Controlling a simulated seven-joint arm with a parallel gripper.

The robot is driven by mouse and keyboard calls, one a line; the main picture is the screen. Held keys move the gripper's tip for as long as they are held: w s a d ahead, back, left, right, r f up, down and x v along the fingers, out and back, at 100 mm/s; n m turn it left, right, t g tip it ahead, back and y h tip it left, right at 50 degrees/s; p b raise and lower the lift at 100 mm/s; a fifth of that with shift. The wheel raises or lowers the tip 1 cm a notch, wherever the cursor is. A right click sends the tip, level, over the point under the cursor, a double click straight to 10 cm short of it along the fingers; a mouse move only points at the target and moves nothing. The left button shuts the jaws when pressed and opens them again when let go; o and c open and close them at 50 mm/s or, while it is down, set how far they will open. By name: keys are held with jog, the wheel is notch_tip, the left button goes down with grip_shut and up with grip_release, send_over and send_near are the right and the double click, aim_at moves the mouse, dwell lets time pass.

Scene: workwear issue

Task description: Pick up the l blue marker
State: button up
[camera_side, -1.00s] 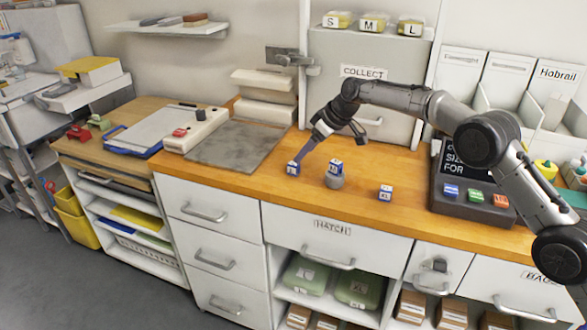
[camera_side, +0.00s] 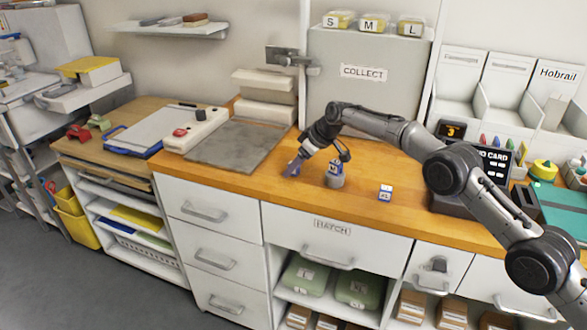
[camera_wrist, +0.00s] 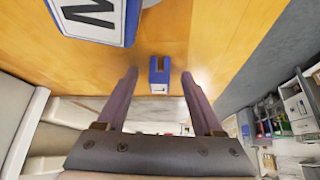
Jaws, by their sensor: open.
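A small blue marker block (camera_wrist: 159,76) with a white label lies ahead of and between my fingertips in the wrist view; its letter is too small to read. In the side view my gripper (camera_side: 292,169) is low over the counter at the leftmost block and largely hides it. My gripper (camera_wrist: 159,73) is open, with one purple finger on each side of the block; contact cannot be told. A second blue and white block (camera_side: 335,167) sits on a round grey stand. A block lettered M (camera_wrist: 98,14) shows large in the wrist view. A third block (camera_side: 385,192) stands further right.
A grey mat (camera_side: 235,145) lies left of my gripper on the wooden counter (camera_side: 310,200). A grey cabinet labelled COLLECT (camera_side: 363,95) stands behind. The counter's front edge is near the blocks.

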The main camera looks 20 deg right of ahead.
grip_shut()
jog(key=shift+r, duration=0.15)
dwell(0.4)
